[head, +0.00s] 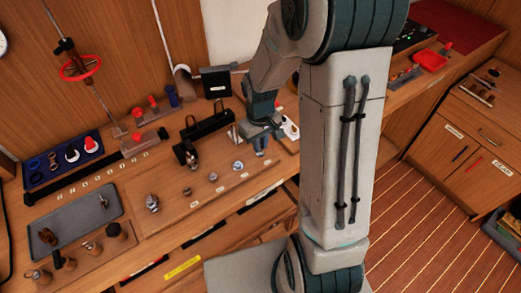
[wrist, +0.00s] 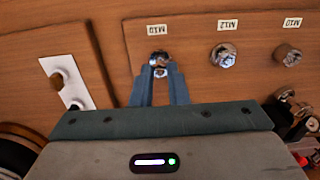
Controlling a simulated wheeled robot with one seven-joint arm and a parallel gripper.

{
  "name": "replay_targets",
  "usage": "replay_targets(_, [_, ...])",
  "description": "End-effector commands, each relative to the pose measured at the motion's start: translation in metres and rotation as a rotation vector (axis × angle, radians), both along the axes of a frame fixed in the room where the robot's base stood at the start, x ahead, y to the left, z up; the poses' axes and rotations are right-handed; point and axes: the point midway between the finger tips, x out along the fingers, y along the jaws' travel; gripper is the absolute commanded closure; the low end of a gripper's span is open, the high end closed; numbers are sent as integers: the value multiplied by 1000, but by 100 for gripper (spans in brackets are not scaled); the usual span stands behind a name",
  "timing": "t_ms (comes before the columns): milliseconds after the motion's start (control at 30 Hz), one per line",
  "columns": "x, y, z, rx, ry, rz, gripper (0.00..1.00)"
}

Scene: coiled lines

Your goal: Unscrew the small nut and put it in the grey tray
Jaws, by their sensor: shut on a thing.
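My gripper (wrist: 160,66) points at the wooden nut board (wrist: 190,60), its two blue-grey fingers closed around a small metal nut (wrist: 159,59) below a white label. I cannot tell whether the nut is still on its stud. In the head view my gripper (head: 262,148) is at the right end of the board's row, and the nut is hidden there. The grey tray (head: 85,222) lies flat at the left of the bench, far from my gripper. A dark brown piece rests at its near left part.
Larger nuts (wrist: 223,56) stand along the same board. A black clamp-like fixture (head: 207,128) stands behind the row. A dark blue rack (head: 62,165) is behind the tray, and brown knobbed pieces (head: 115,231) stand in front of it.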

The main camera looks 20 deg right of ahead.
Motion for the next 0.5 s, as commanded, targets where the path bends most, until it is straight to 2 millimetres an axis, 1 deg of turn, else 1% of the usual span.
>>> replay_targets(33, [0, 0, 5, 0, -1, 0, 100])
replay_targets(500, [0, 0, 28, 0, 0, 0, 100])
